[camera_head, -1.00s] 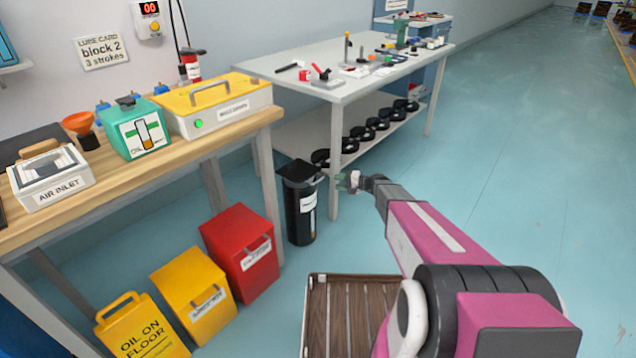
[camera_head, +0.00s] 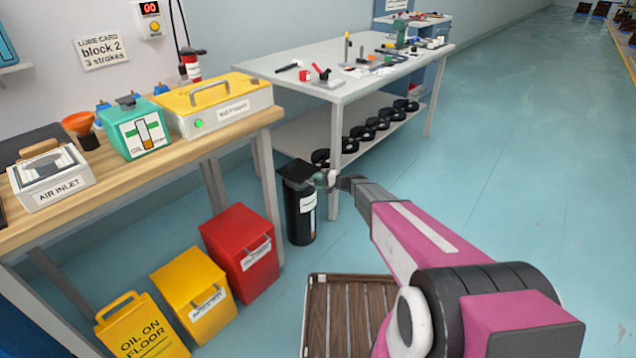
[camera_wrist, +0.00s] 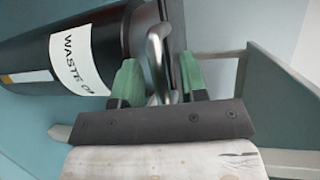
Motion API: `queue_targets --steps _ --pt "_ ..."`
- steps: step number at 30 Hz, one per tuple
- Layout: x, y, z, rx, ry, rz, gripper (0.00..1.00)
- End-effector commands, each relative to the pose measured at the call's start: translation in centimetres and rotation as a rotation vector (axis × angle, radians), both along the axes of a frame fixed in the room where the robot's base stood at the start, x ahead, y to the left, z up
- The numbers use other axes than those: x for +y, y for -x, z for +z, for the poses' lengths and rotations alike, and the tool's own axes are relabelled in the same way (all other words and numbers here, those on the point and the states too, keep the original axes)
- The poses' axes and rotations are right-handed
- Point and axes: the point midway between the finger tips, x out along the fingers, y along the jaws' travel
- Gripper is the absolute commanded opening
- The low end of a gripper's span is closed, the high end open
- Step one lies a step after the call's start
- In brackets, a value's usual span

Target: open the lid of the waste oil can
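The waste oil can (camera_head: 301,218) is a black upright cylinder with a white label, standing on the floor by the grey table's near leg. Its dark lid (camera_head: 296,172) lies shut on top. In the wrist view the can (camera_wrist: 25,55) appears sideways, its label partly reading "WASTE O", and the lid (camera_wrist: 176,22) is a dark strip seen edge-on. My gripper (camera_head: 324,180) is at the lid's right side. Its green fingers (camera_wrist: 160,80) are apart, with a curved metal handle (camera_wrist: 155,48) between them and gaps visible beside it.
A red bin (camera_head: 240,252) and a yellow bin (camera_head: 189,289) stand left of the can. The grey table (camera_head: 345,90) with its lower shelf (camera_head: 290,138) is close behind it. A slatted wooden pallet (camera_head: 345,315) lies in front. Floor to the right is free.

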Motion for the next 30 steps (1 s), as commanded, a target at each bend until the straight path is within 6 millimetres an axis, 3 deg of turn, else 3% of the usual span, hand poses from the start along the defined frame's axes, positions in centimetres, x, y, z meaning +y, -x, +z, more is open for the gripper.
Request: queue_targets --steps 2,5,6,13,19,30 --pt "0.0 0.0 0.0 0.000 0.000 0.000 0.36" --pt "0.0 0.0 0.0 0.000 0.000 0.000 0.04" --pt "0.0 0.0 0.0 0.000 0.000 0.000 0.00" --pt "0.0 0.0 0.2 0.004 0.005 0.000 0.00" --pt "0.0 0.1 1.5 0.037 0.051 0.001 0.00" --pt "1.0 -0.8 7.4 0.205 0.273 0.001 0.00"
